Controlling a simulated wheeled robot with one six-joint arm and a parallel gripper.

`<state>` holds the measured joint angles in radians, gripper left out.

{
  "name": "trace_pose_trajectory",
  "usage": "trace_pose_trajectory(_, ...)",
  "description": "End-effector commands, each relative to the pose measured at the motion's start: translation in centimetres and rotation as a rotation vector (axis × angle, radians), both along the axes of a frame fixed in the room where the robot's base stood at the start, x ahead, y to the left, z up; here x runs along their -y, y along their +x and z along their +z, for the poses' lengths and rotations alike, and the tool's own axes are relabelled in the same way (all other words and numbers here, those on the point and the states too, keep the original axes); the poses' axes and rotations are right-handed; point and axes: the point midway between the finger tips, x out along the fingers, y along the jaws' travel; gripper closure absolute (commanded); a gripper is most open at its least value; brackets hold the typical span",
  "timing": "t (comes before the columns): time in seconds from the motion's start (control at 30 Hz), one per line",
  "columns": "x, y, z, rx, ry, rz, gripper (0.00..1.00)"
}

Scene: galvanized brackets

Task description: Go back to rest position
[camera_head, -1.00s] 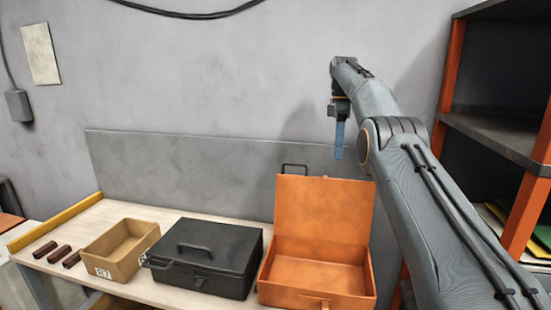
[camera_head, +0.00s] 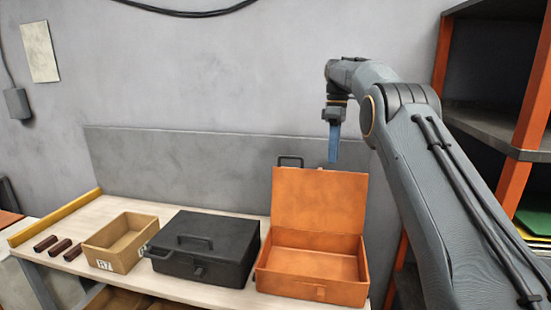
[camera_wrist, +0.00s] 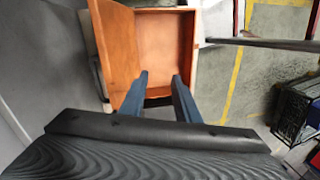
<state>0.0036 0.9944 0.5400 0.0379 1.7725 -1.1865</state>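My gripper (camera_head: 334,158) hangs pointing down from my raised arm, above and behind the open orange case in the head view. In the wrist view its two blue fingers (camera_wrist: 159,82) are apart with nothing seen between them. The orange case (camera_head: 312,268) stands on the bench with its lid up, and its inside looks empty. It also shows beyond the fingers in the wrist view (camera_wrist: 163,45). No galvanized brackets can be made out.
A shut black case (camera_head: 205,245) stands left of the orange one. Further left are a cardboard bin (camera_head: 112,262) and three dark brown pieces (camera_head: 60,247) on the bench (camera_head: 180,292). An orange-framed shelf (camera_head: 490,130) stands at the right.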

Motion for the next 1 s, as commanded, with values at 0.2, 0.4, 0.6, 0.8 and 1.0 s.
trace_pose_trajectory(0.2,0.1,-1.3,-2.5,0.027,-0.027,-0.154,0.71)
trace_pose_trajectory(0.4,0.2,-4.6,-6.1,0.066,-0.054,-0.349,0.71)
trace_pose_trajectory(0.6,0.3,-9.7,-10.0,0.104,-0.073,-0.540,0.71)
trace_pose_trajectory(0.8,0.3,-16.6,-14.4,0.139,-0.084,-0.730,0.71)
trace_pose_trajectory(1.0,0.4,-25.1,-19.0,0.175,-0.084,-0.918,0.71)
